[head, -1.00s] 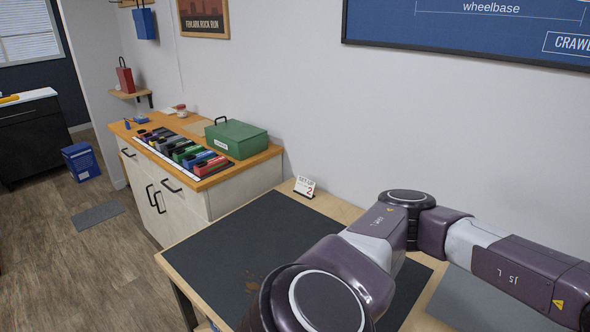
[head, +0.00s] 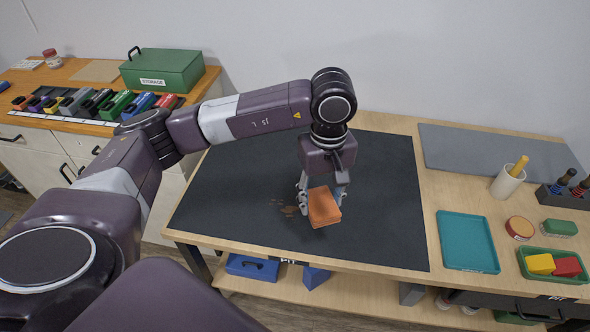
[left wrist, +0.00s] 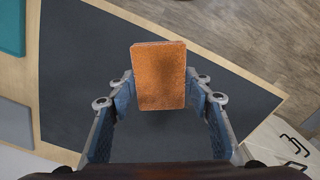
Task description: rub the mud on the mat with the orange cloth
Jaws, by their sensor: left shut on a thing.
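The orange cloth (head: 324,208), a folded block-like pad, is held between the fingers of my left gripper (head: 322,197). It also shows in the left wrist view (left wrist: 158,65), with a darker patch on its middle. The dark mat (head: 385,205) covers the left part of the workbench. Brown mud (head: 287,209) shows on the mat just left of the cloth in the head view; the cloth and gripper may hide more of it. The cloth is over or on the mat; I cannot tell whether it touches. My right gripper is out of view.
Right of the mat are a grey mat (head: 490,158), a teal tray (head: 467,242), a white cup (head: 507,182), a round tin (head: 519,228) and a green tray (head: 553,262) with yellow and red blocks. A cabinet with a green storage box (head: 162,70) stands left.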

